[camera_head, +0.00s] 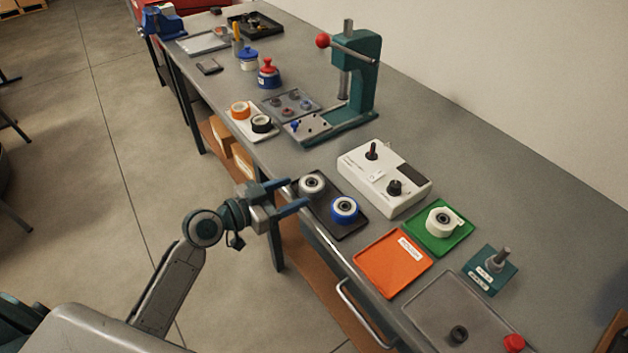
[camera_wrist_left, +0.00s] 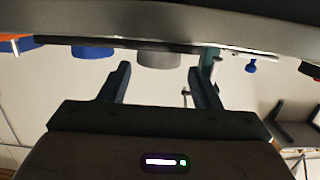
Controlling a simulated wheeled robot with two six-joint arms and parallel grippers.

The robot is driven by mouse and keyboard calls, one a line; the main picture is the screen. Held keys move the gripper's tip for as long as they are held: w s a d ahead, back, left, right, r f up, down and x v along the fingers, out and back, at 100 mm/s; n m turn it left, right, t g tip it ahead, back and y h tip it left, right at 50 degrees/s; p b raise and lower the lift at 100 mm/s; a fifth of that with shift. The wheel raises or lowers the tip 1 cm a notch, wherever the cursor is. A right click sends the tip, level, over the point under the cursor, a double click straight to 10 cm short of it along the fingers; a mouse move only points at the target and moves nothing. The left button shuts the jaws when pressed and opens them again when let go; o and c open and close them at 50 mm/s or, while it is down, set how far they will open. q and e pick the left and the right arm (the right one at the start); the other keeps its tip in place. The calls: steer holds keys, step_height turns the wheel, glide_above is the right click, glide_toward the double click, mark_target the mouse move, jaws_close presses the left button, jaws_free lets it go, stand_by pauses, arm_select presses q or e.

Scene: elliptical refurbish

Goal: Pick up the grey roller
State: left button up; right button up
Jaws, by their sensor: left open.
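The grey roller (camera_head: 312,183), a pale ring with a dark centre, sits on a black tray (camera_head: 352,233) at the front edge of the workbench. In the left wrist view the grey roller (camera_wrist_left: 158,60) appears beyond the fingertips, sideways between them. My left gripper (camera_head: 298,192) is open and empty, just off the bench edge, with its fingers pointing toward the tray. The gripper also shows in the left wrist view (camera_wrist_left: 163,82). No contact with the roller is visible. My right gripper is not in view.
A blue roller (camera_head: 344,208) sits beside the grey one on the tray. A white control box (camera_head: 400,185) stands behind them. An orange tray (camera_head: 392,263) and a green tray (camera_head: 458,236) lie to the right. A green press (camera_head: 362,80) stands farther back.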

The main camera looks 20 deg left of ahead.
mark_target(300, 189)
arm_select(q)
steer(key=x, duration=0.3)
steer(key=shift+r, duration=0.1)
steer(key=shift+w+d+p, duration=0.15)
steer(key=shift+w+p, duration=0.05)
steer(key=shift+p, duration=0.35)
steer(key=p+x, duration=0.2)
steer(key=x, duration=0.2)
steer(key=shift+w+d, duration=0.1)
steer(key=shift+d, duration=0.05)
steer(key=shift+w+d, duration=0.1)
steer(key=c, duration=0.5)
steer(key=shift+c, duration=0.8)
